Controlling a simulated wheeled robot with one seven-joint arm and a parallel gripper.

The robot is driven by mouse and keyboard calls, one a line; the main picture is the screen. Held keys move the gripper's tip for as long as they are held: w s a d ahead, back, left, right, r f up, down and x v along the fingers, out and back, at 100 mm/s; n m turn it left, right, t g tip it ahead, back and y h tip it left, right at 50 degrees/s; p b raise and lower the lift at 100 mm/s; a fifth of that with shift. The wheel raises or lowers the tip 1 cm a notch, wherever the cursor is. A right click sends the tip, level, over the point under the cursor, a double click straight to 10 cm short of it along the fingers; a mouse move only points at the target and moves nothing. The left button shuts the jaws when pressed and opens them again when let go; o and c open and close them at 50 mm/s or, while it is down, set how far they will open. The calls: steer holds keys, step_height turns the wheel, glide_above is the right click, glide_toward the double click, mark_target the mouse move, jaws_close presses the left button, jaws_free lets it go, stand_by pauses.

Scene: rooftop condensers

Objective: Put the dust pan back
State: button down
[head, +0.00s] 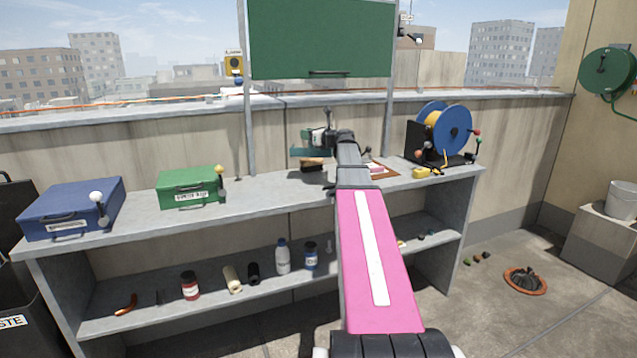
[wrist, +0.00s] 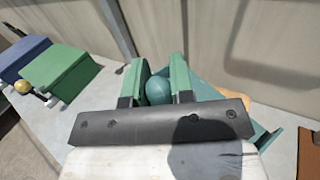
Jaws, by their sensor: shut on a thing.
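The teal dust pan (head: 309,152) is at the back of the upper bench shelf, in front of the wall. In the wrist view the dust pan (wrist: 262,138) shows behind and to the right of my fingers. My gripper (head: 318,137) is above the bench, and its green fingers (wrist: 160,82) are shut around the rounded teal handle end. The pan appears slightly above the worktop; I cannot tell whether any edge touches. Much of the pan is hidden by the gripper.
A brush with dark bristles (head: 312,167) lies just below the pan. A green case (head: 188,187) and blue case (head: 72,208) stand left. A brown tray (head: 388,172) and blue cable reel (head: 452,130) stand right. A green board (head: 322,40) rises behind.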

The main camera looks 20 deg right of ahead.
mark_target(313, 150)
steer(key=w+a+y, duration=0.1)
steer(key=a, duration=0.6)
steer(key=shift+n+g, duration=0.3)
steer(key=shift+n, duration=0.1)
steer(key=s+d+f, duration=0.1)
steer(key=d+f, duration=0.1)
steer(key=d, duration=0.1)
steer(key=s+d+f, duration=0.2)
steer(key=d, duration=0.1)
steer(key=s+d+f, duration=0.2)
steer(key=d, duration=0.2)
steer(key=shift+f, duration=2.1)
steer(key=shift+f, duration=0.1)
steer(key=c, duration=1)
jaws_free()
